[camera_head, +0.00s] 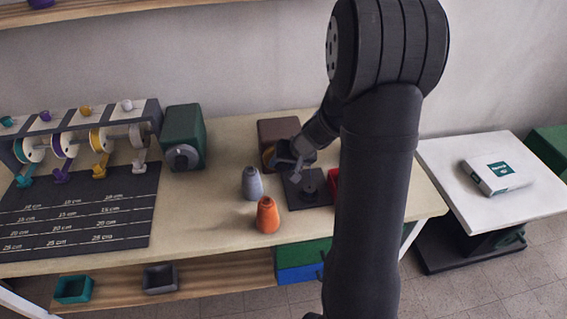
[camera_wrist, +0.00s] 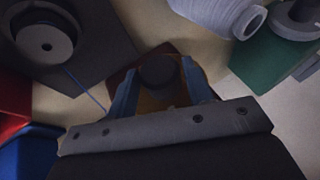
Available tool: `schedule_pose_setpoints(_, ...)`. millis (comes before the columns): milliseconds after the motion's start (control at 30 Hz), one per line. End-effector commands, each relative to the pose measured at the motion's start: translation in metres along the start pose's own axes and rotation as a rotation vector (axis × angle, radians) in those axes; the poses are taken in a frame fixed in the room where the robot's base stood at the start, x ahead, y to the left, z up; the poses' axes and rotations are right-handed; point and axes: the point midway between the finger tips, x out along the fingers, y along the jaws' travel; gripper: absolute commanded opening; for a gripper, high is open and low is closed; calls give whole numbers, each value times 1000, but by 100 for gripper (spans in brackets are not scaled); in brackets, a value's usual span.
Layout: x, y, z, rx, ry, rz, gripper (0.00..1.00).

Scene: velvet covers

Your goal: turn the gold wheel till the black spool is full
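The gold wheel (camera_head: 268,156) is on the front of a brown box at the back of the table, partly hidden by my gripper (camera_head: 291,163). In the wrist view, a dark round knob (camera_wrist: 158,71) sits between the two fingertips of my gripper (camera_wrist: 160,72), with a little gold behind it. The knob nearly fills the gap; I cannot tell whether the fingers press on it. The black spool (camera_head: 310,184) stands on a dark plate in front of the box. In the wrist view a blue thread runs from the spool (camera_wrist: 45,36) towards the wheel. How full it is cannot be made out.
A grey-blue cone (camera_head: 252,184) and an orange cone (camera_head: 267,216) stand left of the plate. A green box (camera_head: 185,138) with a grey wheel and a rack of several spools (camera_head: 80,135) are farther left. A red thing (camera_head: 333,184) is just right of the plate.

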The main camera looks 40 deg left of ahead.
Motion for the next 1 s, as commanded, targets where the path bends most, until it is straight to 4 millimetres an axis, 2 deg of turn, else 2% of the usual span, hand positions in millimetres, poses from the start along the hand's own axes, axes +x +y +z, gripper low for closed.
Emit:
schedule_pose_setpoints(33,0,0,0,0,0,0,36)
schedule_pose_setpoints(133,0,0,0,0,0,0,17)
schedule_pose_setpoints(567,0,3,0,37,0,-81,17)
schedule_pose_setpoints(1000,2,8,1,174,0,-409,17)
